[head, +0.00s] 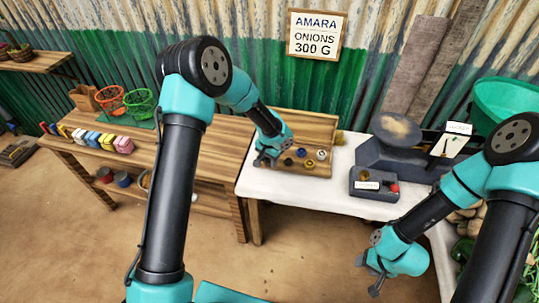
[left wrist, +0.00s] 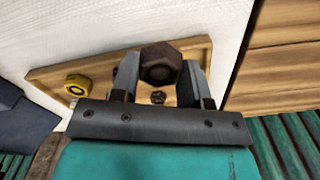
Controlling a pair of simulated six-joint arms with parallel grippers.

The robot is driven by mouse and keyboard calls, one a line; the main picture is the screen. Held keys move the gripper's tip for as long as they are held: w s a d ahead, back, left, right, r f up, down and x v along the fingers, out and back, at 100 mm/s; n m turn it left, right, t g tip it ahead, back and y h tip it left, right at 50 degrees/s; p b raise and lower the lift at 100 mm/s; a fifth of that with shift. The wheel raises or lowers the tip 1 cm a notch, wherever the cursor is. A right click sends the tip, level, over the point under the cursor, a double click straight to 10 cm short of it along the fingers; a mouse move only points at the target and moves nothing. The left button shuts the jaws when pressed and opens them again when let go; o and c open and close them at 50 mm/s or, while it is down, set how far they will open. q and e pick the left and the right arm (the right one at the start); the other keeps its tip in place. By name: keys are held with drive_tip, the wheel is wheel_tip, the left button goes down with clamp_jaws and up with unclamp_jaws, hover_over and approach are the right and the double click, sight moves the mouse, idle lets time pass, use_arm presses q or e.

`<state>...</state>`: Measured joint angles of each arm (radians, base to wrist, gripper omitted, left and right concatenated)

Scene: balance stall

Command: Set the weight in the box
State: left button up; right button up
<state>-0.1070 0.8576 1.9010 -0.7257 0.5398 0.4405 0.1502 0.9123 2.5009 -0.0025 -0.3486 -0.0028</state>
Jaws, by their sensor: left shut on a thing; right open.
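My left gripper (head: 262,160) is at the left front of the wooden weight tray (head: 322,124). In the left wrist view the left gripper (left wrist: 158,85) is shut on a dark brown, rusty-looking hexagonal weight (left wrist: 161,60). Below it the tray shows with a yellow ring-shaped weight (left wrist: 77,86) and a small dark piece (left wrist: 158,97). In the head view several small weights (head: 308,163) stand in the tray. A dark grey box (head: 372,193) with a label, a brass-coloured piece and a red piece stands on the white table. My right gripper (head: 372,279) is open and empty in front of the table.
A dark scale (head: 390,158) with a round pan stands behind the grey box, with a card beside it. A green bowl (head: 500,100) is at the right. The sign (head: 316,34) reads "AMARA ONIONS 300 G". White cloth (head: 310,188) lies clear between tray and box.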

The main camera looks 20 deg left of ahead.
use_arm(q)
drive_tip(key=w, duration=0.1)
drive_tip(key=w+a, duration=0.1)
drive_tip(key=w, duration=0.3)
drive_tip(key=shift+a+f, duration=0.2)
drive_tip(key=shift+a, duration=0.1)
drive_tip(key=shift+w+a+f, duration=0.1)
drive_tip(key=shift+w+f, duration=0.15)
drive_tip(key=shift+w, duration=0.15)
drive_tip(key=shift+f, duration=1.55)
drive_tip(key=shift+f, duration=0.15)
drive_tip(key=o, duration=0.8)
drive_tip(key=shift+c, duration=0.2)
wheel_tip(320, 180, up, 12)
